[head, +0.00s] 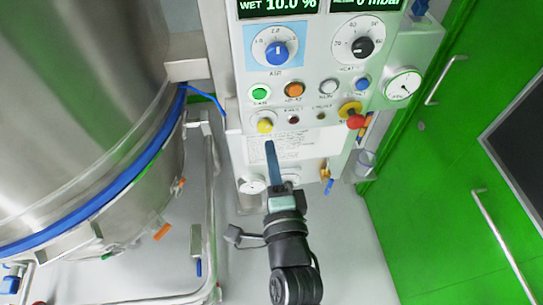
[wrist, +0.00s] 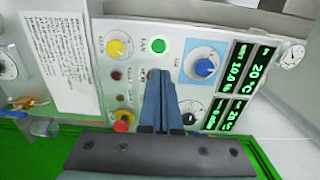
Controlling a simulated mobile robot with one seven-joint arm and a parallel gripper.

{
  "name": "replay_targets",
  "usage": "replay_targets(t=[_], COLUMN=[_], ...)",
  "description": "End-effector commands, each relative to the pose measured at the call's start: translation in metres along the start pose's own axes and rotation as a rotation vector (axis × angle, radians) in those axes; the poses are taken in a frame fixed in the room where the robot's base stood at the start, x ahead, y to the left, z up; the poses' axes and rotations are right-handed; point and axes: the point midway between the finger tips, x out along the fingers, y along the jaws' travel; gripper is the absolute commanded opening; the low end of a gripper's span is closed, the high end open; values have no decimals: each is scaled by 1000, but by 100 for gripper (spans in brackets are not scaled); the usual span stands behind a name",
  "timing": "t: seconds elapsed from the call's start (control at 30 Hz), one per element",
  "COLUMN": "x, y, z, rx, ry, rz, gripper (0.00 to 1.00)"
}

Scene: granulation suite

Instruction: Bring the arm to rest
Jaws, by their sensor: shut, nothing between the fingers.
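My gripper (head: 269,146) is shut and empty, its blue fingers together, pointing up at the lower part of the control panel (head: 237,75) in the head view. In the wrist view the shut fingers (wrist: 159,78) stand in front of the panel and hide part of its middle. The yellow button (head: 265,126) is just above the fingertips in the head view; whether they touch it cannot be told there. In the wrist view the yellow button (wrist: 118,46) is left of the fingertips and apart from them. My arm reaches up from the bottom of the head view.
A large steel vessel (head: 70,100) with a blue band fills the left. Green doors (head: 430,170) with long handles stand at the right. The red emergency knob (head: 356,121), blue dial (head: 276,53) and gauge (head: 403,85) stick out of the panel.

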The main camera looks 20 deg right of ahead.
Motion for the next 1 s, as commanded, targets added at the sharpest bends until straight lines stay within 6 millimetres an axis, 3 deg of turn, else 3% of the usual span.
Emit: replay_targets(t=[0.77,0.87,0.97,1.0], x=[-1,7,22,28], y=[-1,-19,-63,-87], z=[0,7,23,33], rx=[-3,-53,-180,-253], ry=[-1,-17,-47,-59], rz=[-2,-33,-111,-156], gripper=[0,0,0,0])
